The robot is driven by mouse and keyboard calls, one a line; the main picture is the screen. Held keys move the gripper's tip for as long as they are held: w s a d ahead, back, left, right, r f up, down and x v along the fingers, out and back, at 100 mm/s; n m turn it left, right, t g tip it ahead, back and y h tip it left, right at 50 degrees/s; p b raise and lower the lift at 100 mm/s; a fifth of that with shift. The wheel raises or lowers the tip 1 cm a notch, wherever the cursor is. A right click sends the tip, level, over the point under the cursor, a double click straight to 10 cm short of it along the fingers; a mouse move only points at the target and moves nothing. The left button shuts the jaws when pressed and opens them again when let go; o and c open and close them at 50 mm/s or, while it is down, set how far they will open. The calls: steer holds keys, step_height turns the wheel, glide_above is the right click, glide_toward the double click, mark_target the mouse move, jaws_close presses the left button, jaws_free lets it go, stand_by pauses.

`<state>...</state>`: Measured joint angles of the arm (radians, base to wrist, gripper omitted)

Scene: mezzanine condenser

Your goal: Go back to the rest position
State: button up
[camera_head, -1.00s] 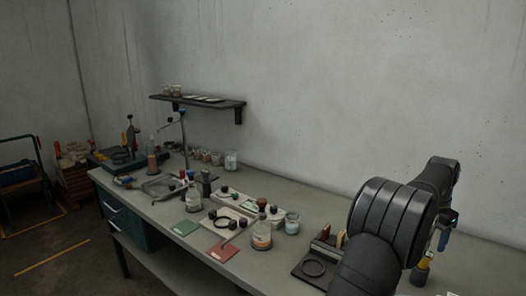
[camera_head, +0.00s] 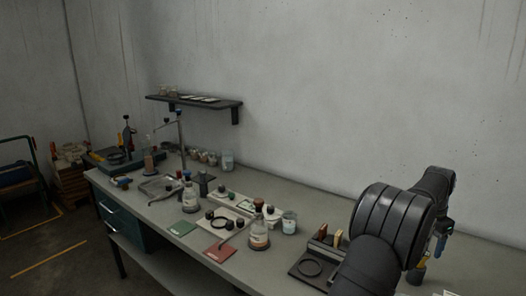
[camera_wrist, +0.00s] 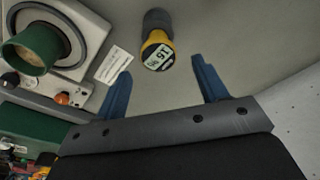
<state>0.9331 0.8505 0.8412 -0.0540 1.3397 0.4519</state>
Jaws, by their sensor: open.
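My gripper (camera_wrist: 163,90) shows in the wrist view with its two blue fingers spread apart and nothing between them. Past the fingertips, a yellow and dark tool with a round numbered face (camera_wrist: 158,52) stands on the grey bench top. In the head view my arm is at the right, above the bench, and part of a blue finger (camera_head: 441,245) shows beyond it. A yellow piece (camera_head: 416,274) shows below the finger there. The rest of the gripper is hidden behind my arm in the head view.
A wall shelf (camera_head: 196,101) hangs above. In the wrist view, a green cup (camera_wrist: 28,50) sits on a pale device beside a white label (camera_wrist: 113,64).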

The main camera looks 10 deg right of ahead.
steer(key=s+r, duration=0.3)
steer(key=s, duration=1.5)
steer(key=shift+s+a, duration=0.15)
steer(key=shift+s, duration=0.2)
